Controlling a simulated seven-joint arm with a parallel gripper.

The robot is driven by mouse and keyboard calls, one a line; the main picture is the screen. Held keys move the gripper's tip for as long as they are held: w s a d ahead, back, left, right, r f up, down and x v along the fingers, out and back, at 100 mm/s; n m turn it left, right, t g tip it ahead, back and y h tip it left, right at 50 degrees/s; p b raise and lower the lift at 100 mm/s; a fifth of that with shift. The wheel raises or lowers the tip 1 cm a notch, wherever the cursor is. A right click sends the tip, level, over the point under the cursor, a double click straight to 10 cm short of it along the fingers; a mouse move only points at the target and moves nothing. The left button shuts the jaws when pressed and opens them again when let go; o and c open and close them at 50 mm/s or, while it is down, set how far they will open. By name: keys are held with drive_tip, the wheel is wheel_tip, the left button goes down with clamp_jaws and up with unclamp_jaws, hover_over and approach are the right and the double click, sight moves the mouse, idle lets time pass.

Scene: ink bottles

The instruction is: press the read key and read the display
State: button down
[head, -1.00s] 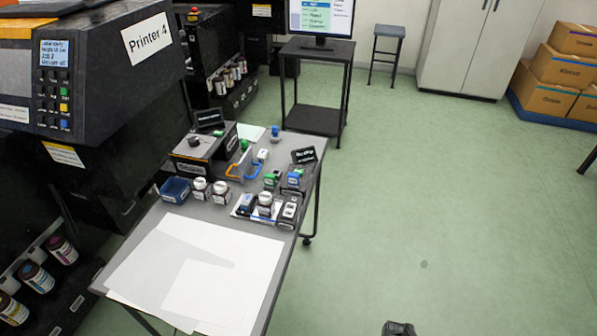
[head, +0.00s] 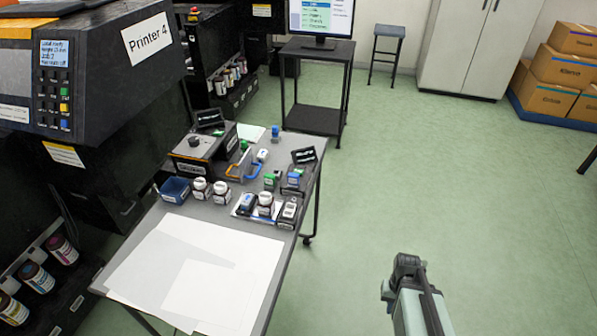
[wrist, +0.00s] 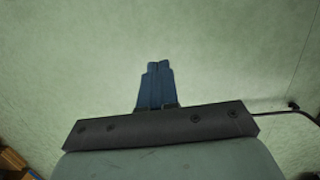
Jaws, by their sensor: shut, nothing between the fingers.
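My gripper (wrist: 157,66) shows in the wrist view with its two blue fingers together and nothing between them; only green floor lies beyond. In the head view, part of my arm shows over the floor at the lower right, clear of the cart. A grey box device (head: 202,150) with a dark knob and a tilted black display (head: 209,117) stands at the back of the cart. A second small black display (head: 303,155) stands at the right edge. Their text is too small to read. I cannot tell which key is the read key.
The cart (head: 222,216) also holds a blue bin (head: 175,189), capped bottles (head: 220,192), a tray of small items (head: 243,213) and white sheets (head: 200,275). A printer (head: 100,75) with a lit panel (head: 55,54) stands left.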

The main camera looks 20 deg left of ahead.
drive_tip(key=w+a+r+n+t+h, duration=0.1)
drive_tip(key=w+a+r+n+t, duration=0.3)
drive_tip(key=w+a+r, duration=0.45)
drive_tip(key=w+a+r+n+t+h, duration=0.1)
drive_tip(key=w+a+r+n+h, duration=0.1)
drive_tip(key=w+a+r+n, duration=0.6)
drive_tip(key=w+a+r+n+t, duration=0.2)
drive_tip(key=w+a+r+n, duration=0.2)
drive_tip(key=a+r, duration=0.6)
drive_tip(key=w+a+r+n+t, duration=0.3)
drive_tip(key=w+a+r+n, duration=0.2)
drive_tip(key=a+r, duration=0.6)
drive_tip(key=shift+w+a+r+n+h, duration=0.3)
drive_tip(key=shift+w+a, duration=0.35)
drive_tip(key=shift+w, duration=0.05)
drive_tip(key=shift+f, duration=4.45)
drive_tip(key=shift+f, duration=0.15)
drive_tip(key=shift+f, duration=0.25)
